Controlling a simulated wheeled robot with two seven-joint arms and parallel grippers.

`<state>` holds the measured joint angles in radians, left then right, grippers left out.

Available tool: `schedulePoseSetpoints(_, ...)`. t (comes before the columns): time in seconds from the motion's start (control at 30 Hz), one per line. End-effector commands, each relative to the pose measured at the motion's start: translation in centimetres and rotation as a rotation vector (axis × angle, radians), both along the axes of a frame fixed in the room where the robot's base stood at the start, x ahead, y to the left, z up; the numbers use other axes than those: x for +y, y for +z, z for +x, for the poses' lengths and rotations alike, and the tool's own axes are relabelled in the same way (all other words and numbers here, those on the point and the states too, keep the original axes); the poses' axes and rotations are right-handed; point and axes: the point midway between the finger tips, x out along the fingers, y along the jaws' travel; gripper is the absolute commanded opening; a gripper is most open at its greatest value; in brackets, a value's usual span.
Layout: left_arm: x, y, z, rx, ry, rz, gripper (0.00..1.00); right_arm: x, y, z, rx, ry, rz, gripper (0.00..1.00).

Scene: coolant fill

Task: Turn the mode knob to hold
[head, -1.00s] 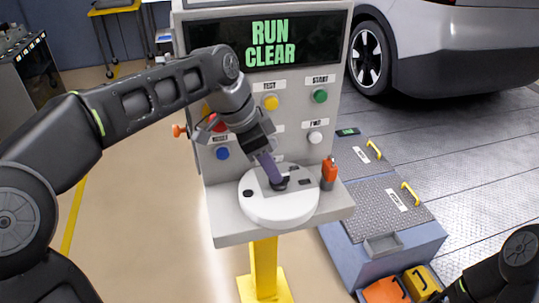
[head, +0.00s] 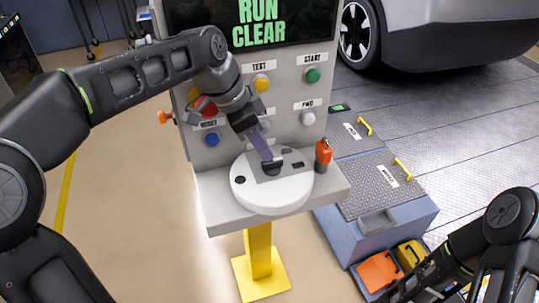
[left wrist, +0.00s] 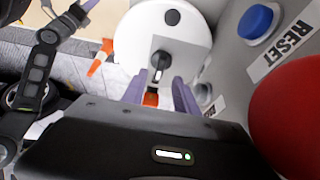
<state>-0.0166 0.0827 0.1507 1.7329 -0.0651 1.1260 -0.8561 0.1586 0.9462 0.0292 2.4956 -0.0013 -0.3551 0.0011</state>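The knob (head: 271,168) is dark and stands on a white round disc (head: 262,200) on the console's shelf. In the left wrist view the knob (left wrist: 160,62) has a light mark on it. My left gripper (head: 265,155) reaches down to the knob from above. Its purple fingers (left wrist: 160,84) are apart in the left wrist view, one to each side of the knob; I cannot tell whether they touch it. Labels around the knob are not readable. My right arm (head: 490,235) shows at lower right; its fingers are not clear.
The console display (head: 259,25) reads RUN CLEAR. A blue button (head: 211,139), a yellow button (head: 261,82), a green button (head: 312,75) and a white button (head: 307,118) are close by. An orange object (head: 323,154) stands right of the disc. A car (head: 440,30) is behind.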

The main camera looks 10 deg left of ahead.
Motion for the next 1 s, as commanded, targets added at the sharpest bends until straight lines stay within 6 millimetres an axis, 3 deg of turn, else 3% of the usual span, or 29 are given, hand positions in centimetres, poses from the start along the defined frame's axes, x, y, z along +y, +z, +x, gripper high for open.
schedulePoseSetpoints(0.3,-1.5,-4.2,0.9,0.002,0.000,0.000,0.35,0.0,0.4,0.0,0.000,0.000,0.000,0.00)
schedulePoseSetpoints(0.67,-1.7,-4.9,1.1,0.000,0.001,0.000,0.35,0.0,0.4,0.0,0.000,0.000,0.000,0.00)
schedulePoseSetpoints(1.0,-1.7,-4.9,1.1,0.000,0.000,0.000,0.08,0.0,0.4,0.0,0.000,0.000,0.000,0.00)
